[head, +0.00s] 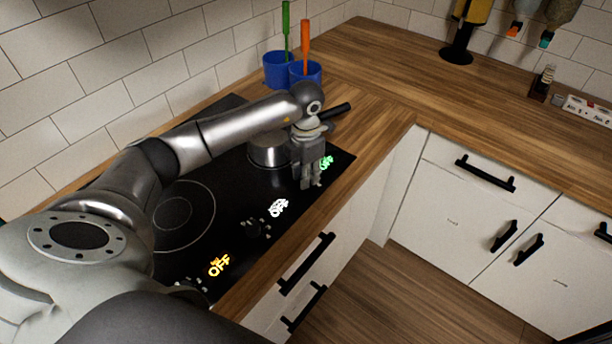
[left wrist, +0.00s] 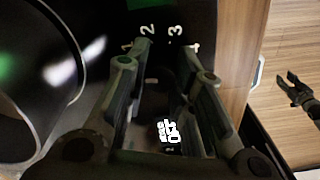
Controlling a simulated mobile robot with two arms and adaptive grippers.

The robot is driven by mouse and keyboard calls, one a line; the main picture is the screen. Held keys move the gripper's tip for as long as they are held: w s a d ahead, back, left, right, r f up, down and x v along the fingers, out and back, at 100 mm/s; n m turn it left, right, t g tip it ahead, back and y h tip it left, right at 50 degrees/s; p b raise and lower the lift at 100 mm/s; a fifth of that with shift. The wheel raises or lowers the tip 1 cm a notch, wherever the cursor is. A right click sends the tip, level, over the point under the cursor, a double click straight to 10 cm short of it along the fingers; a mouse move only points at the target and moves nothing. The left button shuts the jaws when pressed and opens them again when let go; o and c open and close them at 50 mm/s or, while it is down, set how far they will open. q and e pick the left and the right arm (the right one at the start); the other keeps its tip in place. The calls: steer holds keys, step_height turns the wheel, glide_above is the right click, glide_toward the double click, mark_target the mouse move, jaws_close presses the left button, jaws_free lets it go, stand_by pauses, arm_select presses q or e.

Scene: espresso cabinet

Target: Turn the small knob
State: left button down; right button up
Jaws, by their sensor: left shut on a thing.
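My left gripper (head: 311,186) reaches down over the right front of the black cooktop (head: 200,185), by the green lit display (head: 326,162). It also shows in the left wrist view (left wrist: 163,85), its two fingers shut on the small knob (left wrist: 160,88). The knob is dark and hard to make out between the fingers; the head view hides it behind the gripper. Numbers 1 to 4 are printed around it. A dark two-pronged shape over the floor, at the right of the left wrist view, looks like my right gripper (left wrist: 295,88); its opening is unclear.
A metal pot (head: 268,152) with a black handle (head: 337,111) stands beside the gripper. A white OFF display (head: 278,207) and an orange OFF display (head: 219,265) lie along the cooktop front. Blue cups (head: 277,71) with utensils stand behind. The right counter is mostly clear.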

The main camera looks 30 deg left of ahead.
arm_select(q)
steer(key=shift+n, duration=0.9)
steer(key=c, duration=1.2)
jaws_free()
step_height(320, 180, up, 12)
